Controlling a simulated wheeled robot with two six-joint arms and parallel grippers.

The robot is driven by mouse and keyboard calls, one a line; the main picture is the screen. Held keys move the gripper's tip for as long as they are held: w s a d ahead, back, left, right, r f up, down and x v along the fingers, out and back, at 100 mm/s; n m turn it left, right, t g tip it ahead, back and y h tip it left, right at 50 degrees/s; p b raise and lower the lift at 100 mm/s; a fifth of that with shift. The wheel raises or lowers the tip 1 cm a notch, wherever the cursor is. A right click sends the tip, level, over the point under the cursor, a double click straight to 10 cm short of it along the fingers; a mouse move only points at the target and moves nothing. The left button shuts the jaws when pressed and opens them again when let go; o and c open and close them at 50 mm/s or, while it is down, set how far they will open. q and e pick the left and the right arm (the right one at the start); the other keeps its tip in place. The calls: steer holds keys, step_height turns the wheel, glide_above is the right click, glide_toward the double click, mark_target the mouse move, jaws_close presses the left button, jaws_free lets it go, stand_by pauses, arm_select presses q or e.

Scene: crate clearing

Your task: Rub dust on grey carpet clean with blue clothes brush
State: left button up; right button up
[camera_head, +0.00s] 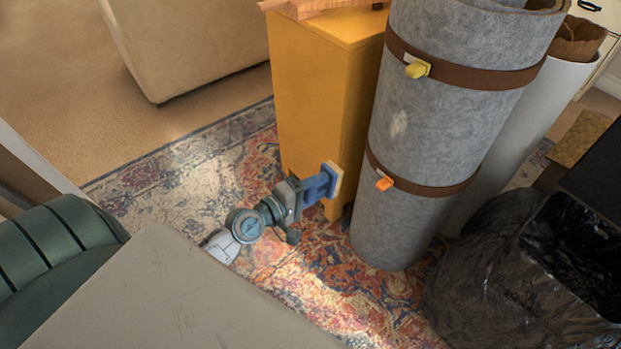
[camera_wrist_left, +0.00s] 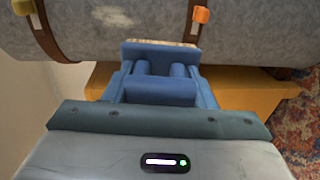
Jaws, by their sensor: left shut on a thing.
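The grey carpet (camera_head: 415,140) stands rolled and slightly tilted, bound by two brown straps. A pale dust patch (camera_head: 398,122) shows between the straps; it also shows at the top of the left wrist view (camera_wrist_left: 112,15). My left gripper (camera_head: 314,187) is shut on the blue clothes brush (camera_head: 329,181), with its tan bristle face towards the carpet. In the left wrist view the brush (camera_wrist_left: 158,55) is in front of the carpet roll (camera_wrist_left: 235,40); I cannot tell whether they touch. The brush is lower than the dust and left of it in the head view. My right gripper is out of view.
A yellow cabinet (camera_head: 320,90) stands just left of the carpet, close behind the brush. A white roll (camera_head: 525,130) is behind the carpet, and a black bag (camera_head: 490,260) is at its right. A patterned rug (camera_head: 205,180) covers the floor.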

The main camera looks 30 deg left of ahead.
mark_target(331, 180)
arm_select(q)
steer(key=s+r+t, duration=0.1)
steer(key=s+r, duration=0.2)
steer(key=r, duration=0.3)
steer(key=shift+d+r+t, duration=0.25)
steer(key=shift+t, duration=0.05)
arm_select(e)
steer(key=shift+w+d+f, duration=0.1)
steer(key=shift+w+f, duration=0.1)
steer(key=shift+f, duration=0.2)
arm_select(q)
steer(key=x, duration=0.6)
steer(key=shift+w+d, duration=0.1)
steer(key=x, duration=1.4)
steer(key=shift+w+d, duration=0.2)
steer(key=shift+w, duration=0.05)
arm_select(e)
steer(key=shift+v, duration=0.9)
